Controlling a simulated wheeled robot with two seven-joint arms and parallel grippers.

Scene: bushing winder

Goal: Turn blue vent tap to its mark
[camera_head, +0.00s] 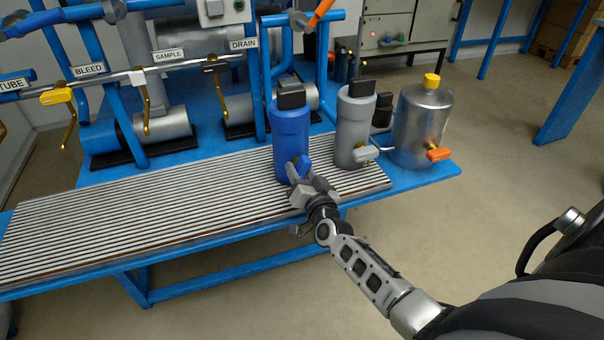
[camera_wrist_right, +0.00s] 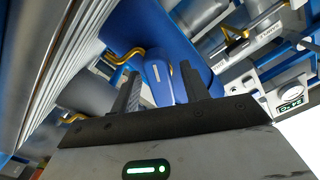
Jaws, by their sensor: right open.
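The blue vent tap (camera_head: 303,166) is a small blue lever on the front of an upright blue cylinder (camera_head: 290,130) with a black top. My right gripper (camera_head: 305,182) is at the lever, low in front of the cylinder. In the right wrist view the tap lever (camera_wrist_right: 163,86) lies between the two open fingers of the right gripper (camera_wrist_right: 160,74). A short pale line shows on the lever. I cannot tell whether either finger touches it. A separate target mark cannot be made out. My left gripper is not in view.
A grey cylinder (camera_head: 354,125) with a grey lever and a steel canister (camera_head: 422,125) with an orange lever stand close to the right. The ribbed bench top (camera_head: 150,215) is clear to the left. Labelled pipes with brass and yellow levers run behind.

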